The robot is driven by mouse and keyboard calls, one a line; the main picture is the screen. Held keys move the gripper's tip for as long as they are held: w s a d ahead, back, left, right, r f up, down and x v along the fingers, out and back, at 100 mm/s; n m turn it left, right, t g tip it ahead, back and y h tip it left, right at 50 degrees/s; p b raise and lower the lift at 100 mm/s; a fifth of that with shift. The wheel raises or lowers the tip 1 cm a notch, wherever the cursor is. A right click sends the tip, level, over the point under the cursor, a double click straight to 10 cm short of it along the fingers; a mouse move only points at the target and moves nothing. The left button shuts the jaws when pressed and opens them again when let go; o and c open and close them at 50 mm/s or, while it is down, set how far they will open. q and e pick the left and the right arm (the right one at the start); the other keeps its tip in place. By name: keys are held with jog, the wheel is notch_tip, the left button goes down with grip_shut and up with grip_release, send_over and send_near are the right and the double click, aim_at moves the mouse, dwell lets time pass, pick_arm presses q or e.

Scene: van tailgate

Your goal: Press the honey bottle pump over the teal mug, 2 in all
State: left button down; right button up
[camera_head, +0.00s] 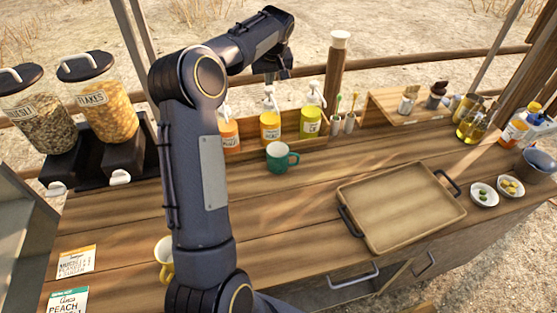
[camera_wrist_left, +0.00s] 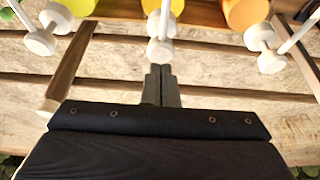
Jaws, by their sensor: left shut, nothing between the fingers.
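Three pump bottles stand in a wooden rack: an orange one (camera_head: 229,135) partly behind my arm, an amber one (camera_head: 270,130) in the middle and a yellow-green one (camera_head: 311,124) at right. Their labels are too small to read surely. The teal mug (camera_head: 282,158) stands upright on the counter in front of the middle bottle. My left gripper (camera_head: 271,77) is shut and empty, pointing down just above the middle pump. In the left wrist view its fingertips (camera_wrist_left: 160,70) are close to the white middle pump head (camera_wrist_left: 160,48); I cannot tell whether they touch. My right gripper is out of view.
A wooden tray (camera_head: 400,207) with dark handles lies at right of the mug. Cereal dispensers (camera_head: 105,108) stand at left. Small bowls (camera_head: 484,197) sit at the right edge. Counter between mug and tray is clear.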

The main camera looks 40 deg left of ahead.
aim_at(270, 90)
pick_arm(q)
jog(key=shift+s+d+f+b, duration=0.1)
jog(key=shift+f+b, duration=1.1)
jog(key=shift+f, duration=0.55)
jog(key=shift+r+p, duration=1.15)
jog(key=shift+r, duration=0.3)
